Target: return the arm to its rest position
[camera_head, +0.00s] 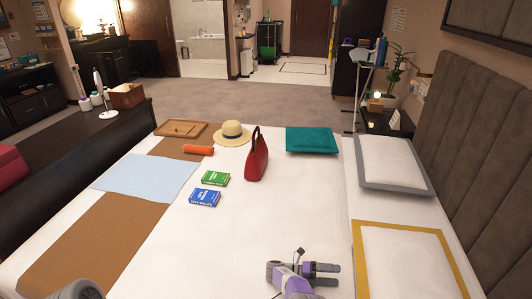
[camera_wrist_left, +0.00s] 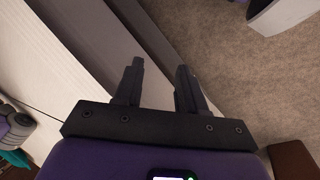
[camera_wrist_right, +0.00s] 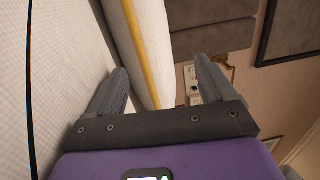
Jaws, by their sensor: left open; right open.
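My right gripper (camera_head: 328,275) is over the near part of the white bed, close to the yellow-edged pillow. Its fingers are apart with nothing between them, and it shows open in the right wrist view (camera_wrist_right: 165,85) too. My left gripper (camera_wrist_left: 155,75) shows in the left wrist view, open and empty, with dark and pale panels and grey carpet beyond it. In the head view only a part of my left arm (camera_head: 80,289) shows at the bottom left corner; its gripper is out of that view.
On the bed (camera_head: 290,215) are a red handbag (camera_head: 257,160), a straw hat (camera_head: 232,132), green (camera_head: 215,178) and blue (camera_head: 206,196) boxes, an orange roll (camera_head: 198,150) and a teal cushion (camera_head: 311,140). The yellow-edged pillow (camera_head: 400,265) lies right of my right gripper. The bed's near middle is clear.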

